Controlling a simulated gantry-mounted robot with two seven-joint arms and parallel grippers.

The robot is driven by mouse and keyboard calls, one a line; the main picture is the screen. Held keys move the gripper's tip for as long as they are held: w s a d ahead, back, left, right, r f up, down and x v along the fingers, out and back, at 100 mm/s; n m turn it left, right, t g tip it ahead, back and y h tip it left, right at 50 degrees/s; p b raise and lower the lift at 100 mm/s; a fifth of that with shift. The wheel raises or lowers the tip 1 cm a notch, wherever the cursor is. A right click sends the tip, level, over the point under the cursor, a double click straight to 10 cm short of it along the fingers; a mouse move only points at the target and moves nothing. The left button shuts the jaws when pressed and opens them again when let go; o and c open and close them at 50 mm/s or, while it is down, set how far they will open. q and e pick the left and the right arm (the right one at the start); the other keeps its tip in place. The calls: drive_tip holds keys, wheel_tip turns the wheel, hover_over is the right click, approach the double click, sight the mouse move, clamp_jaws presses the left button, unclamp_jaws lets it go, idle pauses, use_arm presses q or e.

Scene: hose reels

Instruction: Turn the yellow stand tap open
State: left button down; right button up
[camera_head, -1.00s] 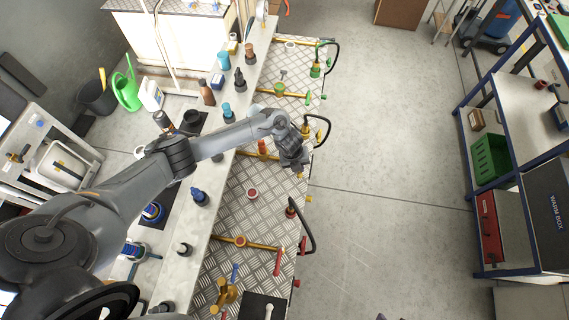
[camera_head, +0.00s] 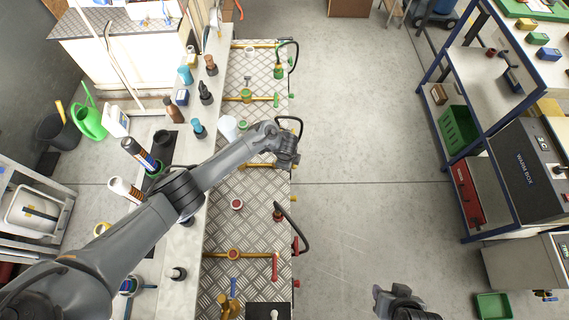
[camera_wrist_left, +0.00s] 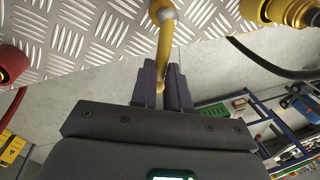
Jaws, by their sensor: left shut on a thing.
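The yellow stand tap shows in the left wrist view as a yellow lever (camera_wrist_left: 164,45) running down from a round hub on the checker-plate bench. My left gripper (camera_wrist_left: 163,85) is shut on the lever's lower end, with a dark finger on each side. In the head view the left gripper (camera_head: 288,160) is at the bench's right edge, at the end of the yellow pipe (camera_head: 258,165), and hides most of the lever. My right gripper (camera_head: 384,296) shows at the bottom, away from the bench over the floor; its jaws are unclear.
Green taps (camera_head: 277,98) stand farther up the bench and red taps (camera_head: 275,266) nearer, with black hoses (camera_head: 296,232) bending past the edge. A blue-framed shelf (camera_head: 455,165) stands at right. The grey floor (camera_head: 360,150) between is clear.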

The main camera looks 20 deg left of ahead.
use_arm(q)
drive_tip(key=w+n, duration=0.1)
drive_tip(key=n, duration=0.3)
drive_tip(key=shift+w+d+f+y, duration=0.1)
drive_tip(key=shift+w+f+y, duration=0.1)
drive_tip(key=shift+w+y, duration=0.15)
idle(0.3)
drive_tip(key=c, duration=1.5)
unclamp_jaws()
drive_tip(key=o, duration=0.4)
drive_tip(key=shift+w+d, duration=0.15)
drive_tip(key=shift+w, duration=0.05)
drive_tip(key=shift+r, duration=0.1)
